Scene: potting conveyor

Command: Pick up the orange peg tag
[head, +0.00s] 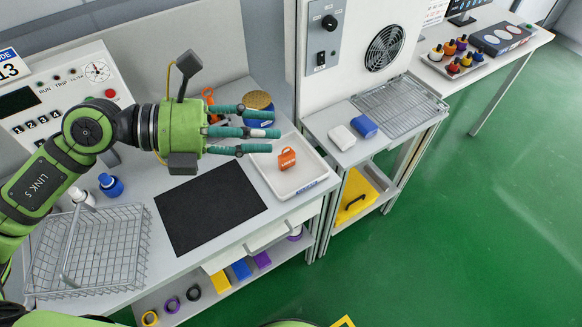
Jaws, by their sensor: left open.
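A small orange tag-like piece (287,158) with a loop or slot at its top stands in a shallow white tray (312,184) on the bench. I take it as the orange peg tag. The fingers cover part of the tray's back edge. How high they are above the tray I cannot tell. My right gripper is not in view.
A black mat (209,206) lies left of the tray. A wire basket (92,250) and a blue bottle (110,185) stand further left. Another orange item (209,97) and a round yellow-rimmed container (258,102) are behind the gripper.

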